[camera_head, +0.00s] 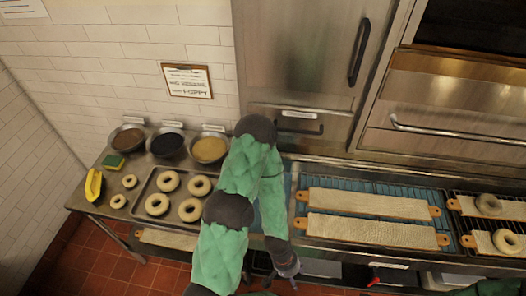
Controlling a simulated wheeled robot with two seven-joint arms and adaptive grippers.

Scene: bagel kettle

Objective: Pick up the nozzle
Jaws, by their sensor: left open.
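I cannot make out a nozzle for certain in the head view. A small red part (374,281) shows below the counter's front edge, too small to identify. My left arm, in a green sleeve with dark joints, reaches across the middle of the counter and bends back down. My left gripper (283,279) is at the bottom middle, in front of the counter edge, with its fingers apart and nothing seen between them. The red part is to its right, clear of it. A piece of green sleeve shows at the bottom right corner; my right gripper is out of view.
On the counter, a tray (153,214) holds several bagels, left of my arm. Three topping bowls, one of them dark (166,144), stand behind it. A yellow item (93,185) lies at the left. Long boards (370,203) lie right of my arm, with bagels on the rack (463,224) beyond.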

